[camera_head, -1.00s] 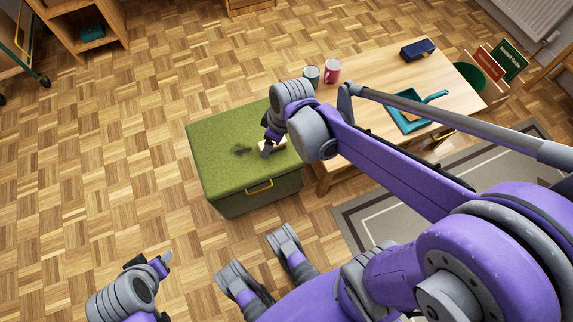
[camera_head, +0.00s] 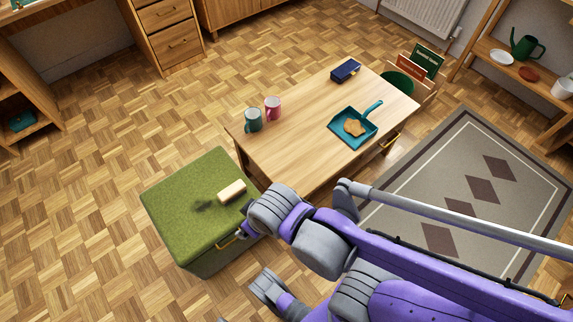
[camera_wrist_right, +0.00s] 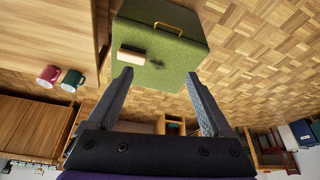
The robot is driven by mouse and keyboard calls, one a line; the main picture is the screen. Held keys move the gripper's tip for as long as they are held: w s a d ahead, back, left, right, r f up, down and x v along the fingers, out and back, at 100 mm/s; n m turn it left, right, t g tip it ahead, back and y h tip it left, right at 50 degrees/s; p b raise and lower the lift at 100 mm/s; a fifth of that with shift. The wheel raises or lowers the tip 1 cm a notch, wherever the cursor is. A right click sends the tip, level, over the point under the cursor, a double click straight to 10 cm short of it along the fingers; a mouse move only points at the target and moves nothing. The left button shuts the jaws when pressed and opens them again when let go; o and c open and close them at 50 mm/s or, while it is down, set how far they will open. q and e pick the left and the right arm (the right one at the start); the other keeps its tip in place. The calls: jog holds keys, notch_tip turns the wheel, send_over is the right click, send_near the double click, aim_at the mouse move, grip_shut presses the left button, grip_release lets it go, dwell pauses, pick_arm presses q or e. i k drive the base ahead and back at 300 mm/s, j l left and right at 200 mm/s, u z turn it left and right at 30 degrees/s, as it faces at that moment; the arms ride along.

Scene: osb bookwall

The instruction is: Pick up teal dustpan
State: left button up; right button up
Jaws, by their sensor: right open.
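The teal dustpan (camera_head: 338,124) lies on the wooden table in the head view, its handle pointing to the upper right. A tan, irregular piece (camera_head: 355,128) rests in its pan. My right gripper shows in the right wrist view (camera_wrist_right: 158,78), open with nothing between its fingers. In the head view my right arm reaches to the green ottoman's front right corner, apart from the dustpan; its fingers are mostly hidden there. The dustpan is not visible in the wrist view.
The green ottoman (camera_head: 190,205) carries a pale block-like object (camera_head: 232,192) and a dark patch. On the table (camera_head: 300,140) stand a green mug (camera_head: 253,119), a pink mug (camera_head: 273,108) and a dark blue box (camera_head: 346,70). A patterned rug (camera_head: 470,190) lies to the right.

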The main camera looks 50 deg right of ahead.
aim_at(353, 128)
jog(key=z, duration=2.45)
jog(key=i+l+u, duration=0.25)
jog(key=l, duration=1)
jog(key=l+u, duration=0.25)
jog(key=l, duration=1.05)
